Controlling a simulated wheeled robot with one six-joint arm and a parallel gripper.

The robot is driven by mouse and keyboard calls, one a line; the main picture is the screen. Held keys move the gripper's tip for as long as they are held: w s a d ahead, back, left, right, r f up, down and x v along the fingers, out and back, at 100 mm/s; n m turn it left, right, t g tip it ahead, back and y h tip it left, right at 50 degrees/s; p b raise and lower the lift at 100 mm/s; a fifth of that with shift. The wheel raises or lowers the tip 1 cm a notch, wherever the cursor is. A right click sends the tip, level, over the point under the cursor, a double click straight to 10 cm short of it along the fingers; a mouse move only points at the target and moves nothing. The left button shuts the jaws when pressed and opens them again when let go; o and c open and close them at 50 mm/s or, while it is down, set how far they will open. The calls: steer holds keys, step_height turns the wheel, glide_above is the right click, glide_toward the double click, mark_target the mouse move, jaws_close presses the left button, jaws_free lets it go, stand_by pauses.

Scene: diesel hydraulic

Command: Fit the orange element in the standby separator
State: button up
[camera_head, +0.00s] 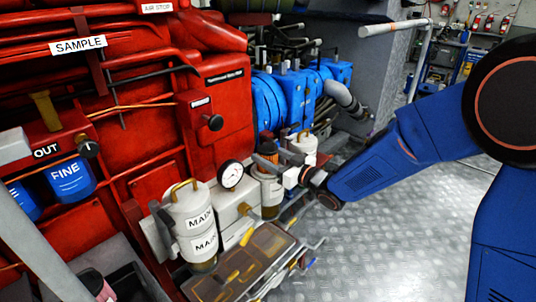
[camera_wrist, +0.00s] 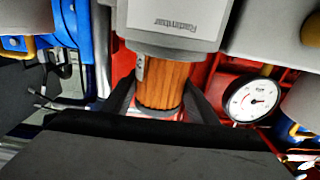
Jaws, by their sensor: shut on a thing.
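My gripper (camera_wrist: 160,98) is shut on the orange pleated element (camera_wrist: 162,84), one dark finger on each side. The wrist picture appears upside down against the head view. The element's far end meets the pale grey separator housing (camera_wrist: 175,18); I cannot tell how deep it sits inside. The separator's lower part is partly hidden.
The white canister marked MAIN (camera_head: 195,222) stands left of the gauge, close by. A white lidded part with a brass handle (camera_head: 304,143) is behind my gripper. A tray (camera_head: 245,262) lies in front. Red engine panels rise behind. The plated floor (camera_head: 375,240) at right is clear.

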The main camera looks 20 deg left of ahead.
steer(key=shift+f, duration=1.9)
steer(key=o, duration=1.3)
steer(key=shift+o, duration=0.2)
steer(key=shift+d, duration=0.1)
steer(key=v, duration=1.7)
steer(key=shift+d, duration=0.1)
